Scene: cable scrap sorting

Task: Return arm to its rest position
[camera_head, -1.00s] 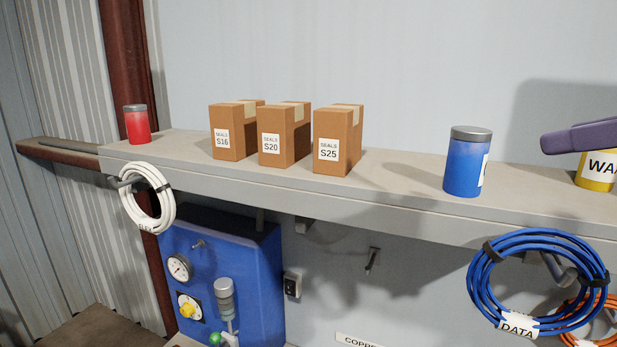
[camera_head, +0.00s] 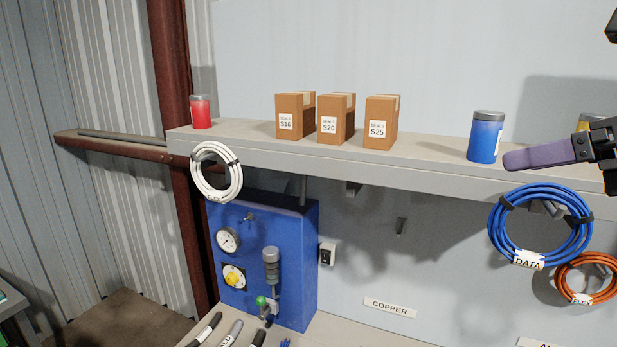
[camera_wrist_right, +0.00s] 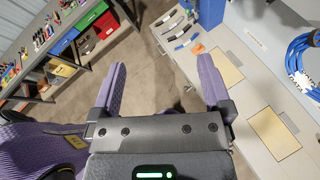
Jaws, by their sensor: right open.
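My right gripper (camera_wrist_right: 161,64) is open and empty in the right wrist view, its two purple fingers spread wide over bare floor. In the head view one purple finger of the right gripper (camera_head: 545,153) reaches in from the right edge. It passes in front of the shelf, just right of the blue canister (camera_head: 485,137); I cannot tell if they touch. The rest of that gripper is cut off by the frame. My left gripper is in neither view.
The wall shelf (camera_head: 430,165) holds several cartons and a red canister (camera_head: 201,112). White (camera_head: 215,188), blue (camera_head: 497,235) and orange (camera_head: 562,278) cable coils hang below it. The workbench (camera_wrist_right: 255,90) bears cable pieces. A rack (camera_wrist_right: 75,75) with coloured bins stands left, beyond open floor.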

